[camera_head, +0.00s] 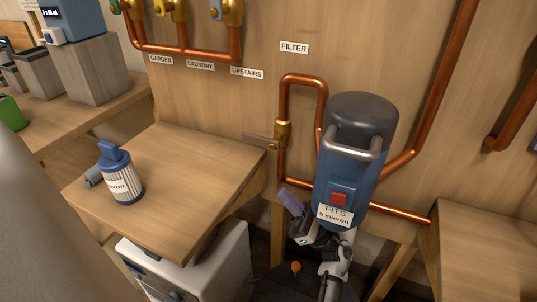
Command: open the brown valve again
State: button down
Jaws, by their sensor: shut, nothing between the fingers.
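The brown valve has a flat brown handle (260,141) and a brass body (283,134) on the vertical copper pipe left of the filter housing. Its handle points left, across the pipe. My gripper (287,196) is below the valve and left of the lower part of the blue filter housing (345,175). Its purple-grey fingers point up and left, look shut and are apart from the handle. Nothing shows between them.
The filter housing stands close to my gripper's right. A wooden table (185,165) at left bears a blue-capped filter cartridge (121,175). A low copper pipe (400,212) runs right of the housing. The wall between handle and FILTER label (294,48) is clear.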

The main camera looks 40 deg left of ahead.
jog(key=shift+s+r, duration=0.1)
jog(key=p, duration=0.5)
send_near(247, 141)
jog(key=shift+w+x, duration=0.45)
jog(key=shift+x, duration=2.25)
jog(key=shift+s+a, duration=0.15)
jog(key=shift+s, duration=0.15)
jog(key=shift+w+f+b, duration=0.1)
jog(key=shift+f+b, duration=0.25)
jog(key=shift+b, duration=0.45)
